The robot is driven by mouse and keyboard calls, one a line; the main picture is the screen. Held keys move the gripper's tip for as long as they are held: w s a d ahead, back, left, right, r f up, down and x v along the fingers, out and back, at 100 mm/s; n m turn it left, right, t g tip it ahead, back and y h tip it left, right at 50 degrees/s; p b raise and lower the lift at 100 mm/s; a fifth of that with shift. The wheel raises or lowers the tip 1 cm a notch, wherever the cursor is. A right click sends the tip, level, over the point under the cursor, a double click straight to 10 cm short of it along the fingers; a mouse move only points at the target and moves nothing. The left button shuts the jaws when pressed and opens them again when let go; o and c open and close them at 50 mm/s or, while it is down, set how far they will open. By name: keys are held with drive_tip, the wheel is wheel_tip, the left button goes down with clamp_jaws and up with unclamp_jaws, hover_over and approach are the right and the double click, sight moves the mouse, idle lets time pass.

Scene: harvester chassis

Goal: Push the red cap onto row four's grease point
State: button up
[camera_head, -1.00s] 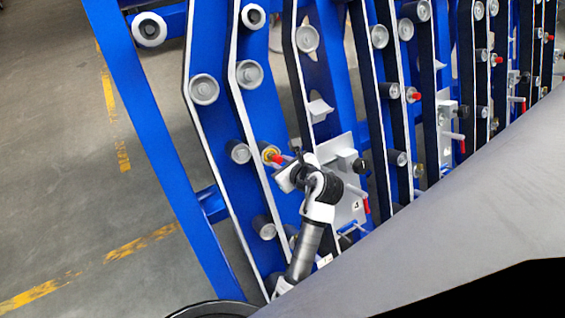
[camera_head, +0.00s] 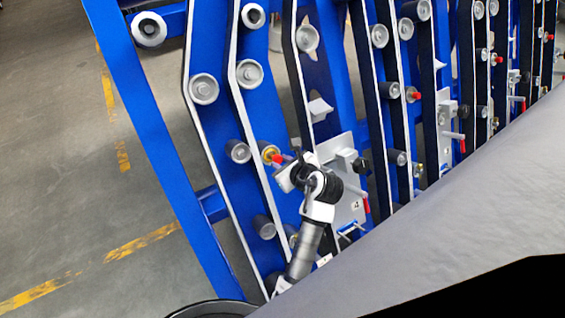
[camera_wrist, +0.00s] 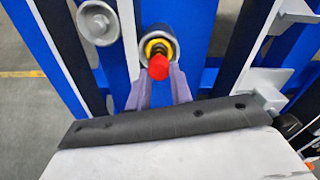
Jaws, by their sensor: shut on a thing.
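The red cap (camera_wrist: 158,68) is between the fingertips of my gripper (camera_wrist: 159,82), which is shut on it. In the wrist view the cap lies in line with the yellow brass grease point (camera_wrist: 157,47) on a round grey roller end. The cap overlaps the fitting's middle, and I cannot tell whether it is seated or just in front. In the head view the red cap (camera_head: 279,160) is right beside the brass ring of the grease point (camera_head: 269,153). My gripper (camera_head: 283,165) comes from the lower right there. A plate marked 4 (camera_head: 353,205) is behind my wrist.
Grey rollers (camera_head: 238,152) line the blue and black row frames. Other rows to the right carry red-capped points (camera_head: 413,95). A silver bracket (camera_wrist: 262,82) is right of my gripper in the wrist view. Open floor (camera_head: 80,200) is at the left.

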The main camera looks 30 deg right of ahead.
drive_tip(key=shift+x, duration=1.15)
drive_tip(key=o, duration=1)
drive_tip(key=shift+s, duration=0.1)
drive_tip(key=b+v, duration=0.3)
drive_tip(key=v, duration=1)
drive_tip(key=shift+s+a+r, duration=0.1)
drive_tip(key=shift+s+r, duration=0.15)
drive_tip(key=shift+r, duration=0.05)
